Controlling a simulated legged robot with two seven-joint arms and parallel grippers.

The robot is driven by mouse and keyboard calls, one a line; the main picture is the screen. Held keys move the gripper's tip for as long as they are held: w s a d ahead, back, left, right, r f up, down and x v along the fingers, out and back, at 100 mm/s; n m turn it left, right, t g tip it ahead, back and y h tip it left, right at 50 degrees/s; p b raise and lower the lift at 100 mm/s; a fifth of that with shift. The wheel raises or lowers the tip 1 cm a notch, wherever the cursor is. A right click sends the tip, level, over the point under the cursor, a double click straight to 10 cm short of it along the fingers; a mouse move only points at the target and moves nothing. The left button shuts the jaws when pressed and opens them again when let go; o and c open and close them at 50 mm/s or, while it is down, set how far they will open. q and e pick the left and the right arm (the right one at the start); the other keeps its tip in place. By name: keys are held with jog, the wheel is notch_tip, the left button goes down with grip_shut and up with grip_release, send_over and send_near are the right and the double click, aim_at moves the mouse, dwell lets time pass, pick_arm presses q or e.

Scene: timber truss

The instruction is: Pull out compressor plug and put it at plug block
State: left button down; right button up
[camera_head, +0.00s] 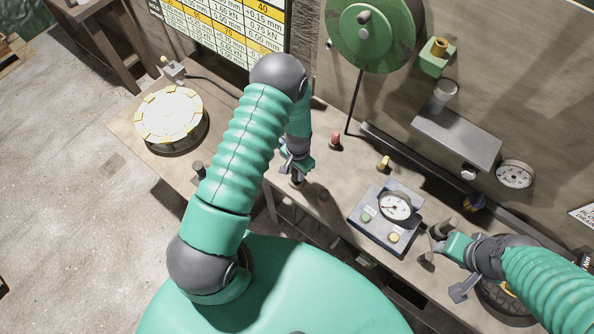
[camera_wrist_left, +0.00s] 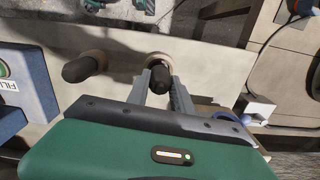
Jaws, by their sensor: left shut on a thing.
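A dark cylindrical plug (camera_wrist_left: 160,74) sits between the two grey fingers of my left gripper (camera_wrist_left: 167,92) in the left wrist view. A pale ring shows around its far end; I cannot tell whether the plug is seated in it. In the head view my left gripper (camera_head: 296,176) points down at the bench and is shut on the plug, which is mostly hidden there. A second dark plug-like piece (camera_wrist_left: 85,68) stands beside it, apart from the fingers. My right gripper (camera_head: 440,250) is beside the gauge box; its jaw opening is unclear. I cannot identify the plug block.
The gauge box (camera_head: 387,216) with buttons stands on the bench (camera_head: 232,171). A round pale-topped device (camera_head: 168,114) is at the left. A red-topped piece (camera_head: 335,141) and a green wheel (camera_head: 372,32) are behind. A blue box (camera_wrist_left: 22,82) is left in the wrist view.

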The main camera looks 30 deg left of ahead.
pick_arm(q)
jog(key=shift+f+b, duration=0.85)
jog(key=shift+f, duration=0.25)
jog(key=c, duration=1)
grip_release()
jog(key=shift+r, duration=0.1)
jog(key=shift+c, duration=0.2)
